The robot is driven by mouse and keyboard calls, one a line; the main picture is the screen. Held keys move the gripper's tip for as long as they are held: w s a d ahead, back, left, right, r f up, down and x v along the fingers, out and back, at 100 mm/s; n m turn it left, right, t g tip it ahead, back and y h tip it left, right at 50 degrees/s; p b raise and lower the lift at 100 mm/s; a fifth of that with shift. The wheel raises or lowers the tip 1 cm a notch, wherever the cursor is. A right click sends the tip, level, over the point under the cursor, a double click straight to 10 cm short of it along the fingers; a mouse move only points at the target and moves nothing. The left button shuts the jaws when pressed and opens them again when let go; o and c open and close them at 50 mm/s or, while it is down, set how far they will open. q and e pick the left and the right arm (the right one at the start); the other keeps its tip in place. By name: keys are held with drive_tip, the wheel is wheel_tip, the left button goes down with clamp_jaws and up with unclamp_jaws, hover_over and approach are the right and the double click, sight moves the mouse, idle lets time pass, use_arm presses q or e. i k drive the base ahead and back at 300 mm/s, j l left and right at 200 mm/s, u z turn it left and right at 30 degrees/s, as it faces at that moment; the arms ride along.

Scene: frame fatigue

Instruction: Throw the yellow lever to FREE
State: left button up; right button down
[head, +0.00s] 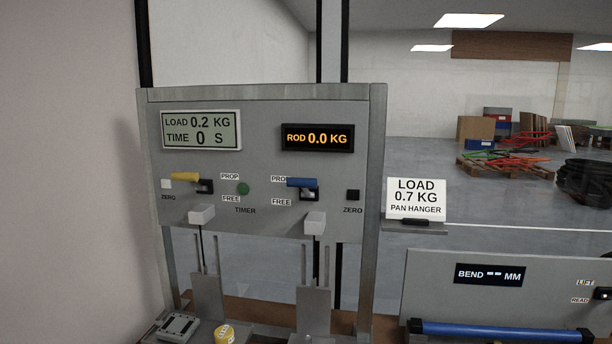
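The yellow lever (185,177) is on the left half of the grey panel (262,100). Its handle points left from a dark pivot block (205,187). Neither of my grippers shows in the head view.
A blue lever (301,183) with its own labels is on the right half. A green TIMER button (243,189) lies between the levers. Displays read LOAD 0.2 KG, TIME 0 S (201,131) and ROD 0.0 KG (318,138). A yellow weight (224,334) stands below.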

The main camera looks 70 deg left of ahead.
sight(193, 178)
drive_tip(key=u, duration=2.8)
